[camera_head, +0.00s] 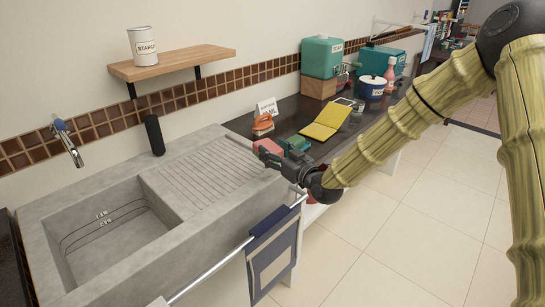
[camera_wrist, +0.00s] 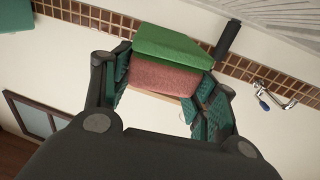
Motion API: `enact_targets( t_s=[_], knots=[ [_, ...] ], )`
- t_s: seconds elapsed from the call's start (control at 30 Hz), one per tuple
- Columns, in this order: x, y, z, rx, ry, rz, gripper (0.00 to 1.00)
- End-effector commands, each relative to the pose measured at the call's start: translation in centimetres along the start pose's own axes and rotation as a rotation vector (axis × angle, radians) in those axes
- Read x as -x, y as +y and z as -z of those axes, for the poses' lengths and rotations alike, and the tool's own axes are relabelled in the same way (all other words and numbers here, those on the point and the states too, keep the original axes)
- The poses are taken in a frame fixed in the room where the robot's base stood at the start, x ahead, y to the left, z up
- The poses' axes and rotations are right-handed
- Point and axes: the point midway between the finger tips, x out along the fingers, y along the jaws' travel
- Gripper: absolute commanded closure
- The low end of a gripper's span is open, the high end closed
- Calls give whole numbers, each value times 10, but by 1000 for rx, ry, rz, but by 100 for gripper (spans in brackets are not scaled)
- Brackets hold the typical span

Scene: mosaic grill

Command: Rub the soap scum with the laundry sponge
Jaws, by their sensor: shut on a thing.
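My gripper (camera_head: 284,154) is shut on a two-layer sponge, pink (camera_head: 268,146) and green. It holds the sponge near the right end of the ribbed concrete drainboard, by the dark counter; I cannot tell whether the sponge touches a surface. In the wrist view, the sponge's green layer (camera_wrist: 172,43) and pink layer (camera_wrist: 160,77) show between the teal finger pads of my gripper (camera_wrist: 167,82). I cannot make out soap scum for sure; thin dark curved lines and small pale marks (camera_head: 103,217) show in the concrete sink (camera_head: 85,205).
A black cylinder (camera_head: 154,135) stands behind the drainboard, with a tap (camera_head: 67,142) over the sink. An orange item (camera_head: 263,123), a yellow folded thing (camera_head: 326,121) and a pot (camera_head: 372,88) sit on the counter. A rail with a blue cloth (camera_head: 271,252) runs along the front.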

Motion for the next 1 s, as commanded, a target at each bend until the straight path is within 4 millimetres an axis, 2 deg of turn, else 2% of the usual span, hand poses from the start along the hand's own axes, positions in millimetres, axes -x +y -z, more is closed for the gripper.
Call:
enact_targets(
  t_s=[0.27,0.43,1.0],
  knots=[
    [1,-6,3,5,7,19,61],
    [0,-8,-2,6,6,22,61],
    [7,2,-52,5,6,6,61]
  ],
)
